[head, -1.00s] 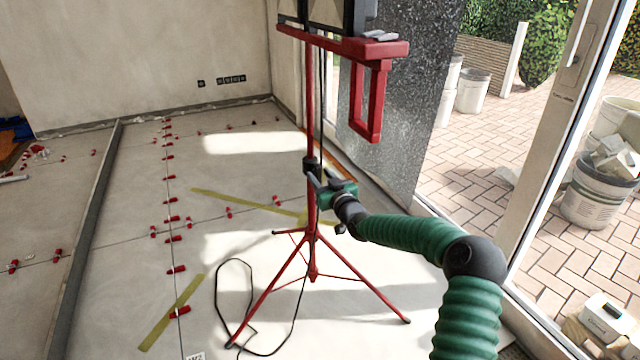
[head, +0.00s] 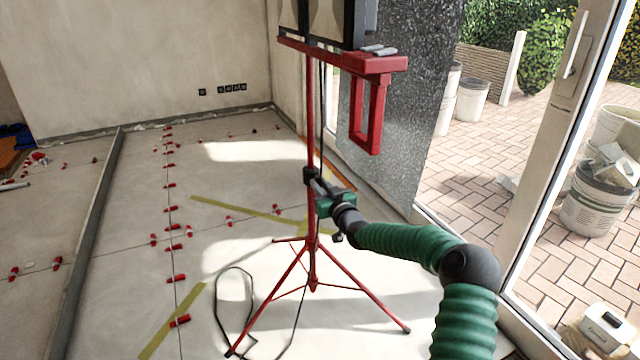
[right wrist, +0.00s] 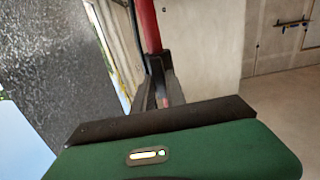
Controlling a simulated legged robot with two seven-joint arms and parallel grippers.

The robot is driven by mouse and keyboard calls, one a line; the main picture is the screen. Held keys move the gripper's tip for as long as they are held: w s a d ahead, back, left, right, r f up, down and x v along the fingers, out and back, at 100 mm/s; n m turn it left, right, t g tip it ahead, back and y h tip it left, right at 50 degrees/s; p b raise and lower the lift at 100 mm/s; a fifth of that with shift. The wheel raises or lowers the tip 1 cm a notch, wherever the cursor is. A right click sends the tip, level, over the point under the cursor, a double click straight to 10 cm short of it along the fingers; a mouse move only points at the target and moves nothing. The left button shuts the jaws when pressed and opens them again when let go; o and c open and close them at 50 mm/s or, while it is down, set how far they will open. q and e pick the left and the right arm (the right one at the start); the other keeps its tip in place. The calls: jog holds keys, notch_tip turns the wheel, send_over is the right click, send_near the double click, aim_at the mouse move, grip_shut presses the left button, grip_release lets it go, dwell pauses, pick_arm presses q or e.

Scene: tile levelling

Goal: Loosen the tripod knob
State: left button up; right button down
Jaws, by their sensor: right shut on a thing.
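A red tripod (head: 311,140) stands upright on the tiled floor, its legs spread, with a red bracket and dark panels at its top. A black knob and collar (head: 310,175) sit on its pole about halfway up. My right gripper (head: 321,188) reaches in from the right at the collar's height and is shut on the knob; the fingers hide most of the knob. In the right wrist view the red pole (right wrist: 149,28) rises beyond the dark fingers (right wrist: 163,92), and the knob itself cannot be made out. My left gripper is not in view.
A loose black cable (head: 219,300) lies on the floor left of the tripod legs. Red levelling clips (head: 177,278) line the tile joints. A speckled dark slab (head: 400,130) and the glass door frame (head: 545,150) stand to the right. Floor left of the tripod is mostly open.

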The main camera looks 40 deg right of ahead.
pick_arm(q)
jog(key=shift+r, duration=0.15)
pick_arm(e)
jog(key=shift+f, duration=0.1)
jog(key=c, duration=1.4)
grip_release()
jog(key=shift+o, duration=0.2)
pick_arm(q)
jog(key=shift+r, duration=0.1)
pick_arm(e)
jog(key=shift+s, duration=0.1)
jog(key=shift+s+a, duration=0.1)
jog(key=shift+s, duration=0.25)
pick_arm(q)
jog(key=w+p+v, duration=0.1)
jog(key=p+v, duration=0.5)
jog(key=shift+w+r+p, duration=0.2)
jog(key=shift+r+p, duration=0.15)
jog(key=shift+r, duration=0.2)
pick_arm(e)
jog(key=v, duration=1.6)
